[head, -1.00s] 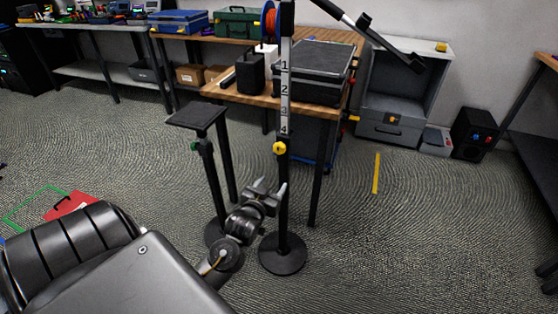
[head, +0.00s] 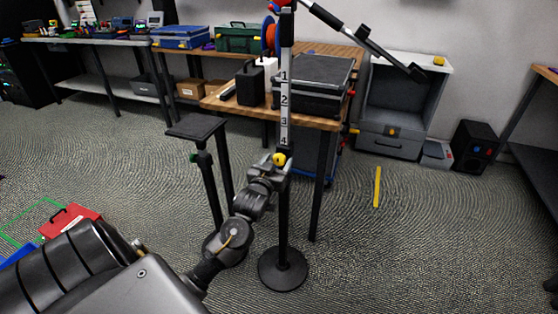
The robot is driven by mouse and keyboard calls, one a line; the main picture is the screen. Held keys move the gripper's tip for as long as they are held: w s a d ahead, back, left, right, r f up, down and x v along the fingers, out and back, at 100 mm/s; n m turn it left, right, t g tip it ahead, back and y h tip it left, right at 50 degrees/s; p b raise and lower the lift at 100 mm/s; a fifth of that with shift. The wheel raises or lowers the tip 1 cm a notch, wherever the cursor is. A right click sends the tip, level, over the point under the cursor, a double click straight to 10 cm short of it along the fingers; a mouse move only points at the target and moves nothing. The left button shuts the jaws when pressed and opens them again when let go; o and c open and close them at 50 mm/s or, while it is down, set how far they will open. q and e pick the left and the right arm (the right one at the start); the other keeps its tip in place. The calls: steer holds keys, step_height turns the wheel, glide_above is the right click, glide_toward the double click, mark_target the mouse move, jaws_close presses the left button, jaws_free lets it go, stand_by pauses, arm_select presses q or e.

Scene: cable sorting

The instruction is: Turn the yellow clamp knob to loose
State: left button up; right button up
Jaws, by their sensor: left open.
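The yellow clamp knob (head: 279,159) sits on a black upright stand (head: 283,220), just below a white scale strip (head: 284,108) marked 1 to 4. My left gripper (head: 274,166) is open, with its fingertips at the knob, close below it and on either side. I cannot tell whether the fingers touch the knob. The knob's lower part is partly hidden by the gripper. My right gripper is out of view.
A black-topped stand (head: 195,126) with a green knob stands left of the clamp stand. A wooden table (head: 225,104) with black cases is behind. A round base (head: 282,269) supports the clamp stand.

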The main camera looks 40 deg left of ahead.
arm_select(q)
steer(key=shift+x, duration=0.9)
steer(key=c, duration=1)
steer(key=shift+o, duration=0.2)
